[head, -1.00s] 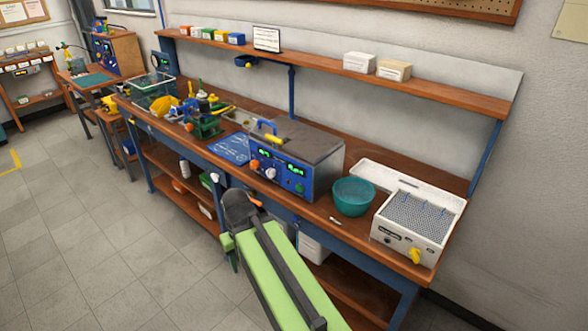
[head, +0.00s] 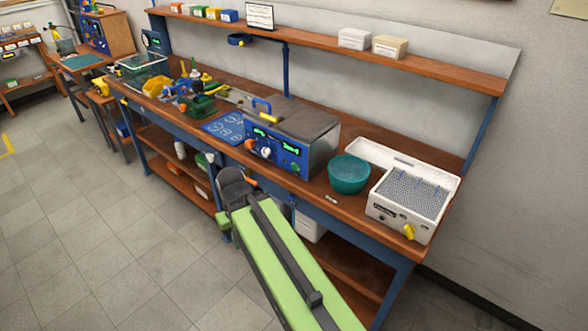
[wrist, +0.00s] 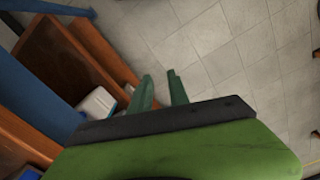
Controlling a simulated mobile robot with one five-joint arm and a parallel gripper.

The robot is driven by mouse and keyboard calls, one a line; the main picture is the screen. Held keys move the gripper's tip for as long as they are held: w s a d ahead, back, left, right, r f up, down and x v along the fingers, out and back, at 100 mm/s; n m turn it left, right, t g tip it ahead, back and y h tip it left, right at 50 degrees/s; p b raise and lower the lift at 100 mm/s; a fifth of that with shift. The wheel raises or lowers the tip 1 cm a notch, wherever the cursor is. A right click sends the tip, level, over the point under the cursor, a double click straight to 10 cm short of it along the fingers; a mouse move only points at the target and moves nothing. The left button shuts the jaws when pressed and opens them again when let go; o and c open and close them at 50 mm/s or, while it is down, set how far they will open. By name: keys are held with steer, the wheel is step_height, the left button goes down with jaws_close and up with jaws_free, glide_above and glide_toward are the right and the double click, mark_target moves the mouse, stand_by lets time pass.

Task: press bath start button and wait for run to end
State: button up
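The bath (head: 318,135) is a steel-topped box with a blue front panel on the bench. Its panel has lit green displays (head: 291,148), an orange knob and a white knob (head: 266,153). The start button is too small to pick out for sure among the panel's controls. My gripper (wrist: 159,73) shows two green fingers apart with bare floor between them, so it is open and empty. In the head view my arm reaches up from the bottom, its end low in front of the bench, below and left of the bath panel, apart from it. The fingers are mostly hidden there.
A teal bowl (head: 349,174) and a white tray-like device with a yellow tap (head: 407,212) stand right of the bath. A blue mat (head: 224,128) and green apparatus (head: 197,104) lie left. The bench's front edge is close to my arm. The floor in front is clear.

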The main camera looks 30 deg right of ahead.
jaws_close()
stand_by(1.3)
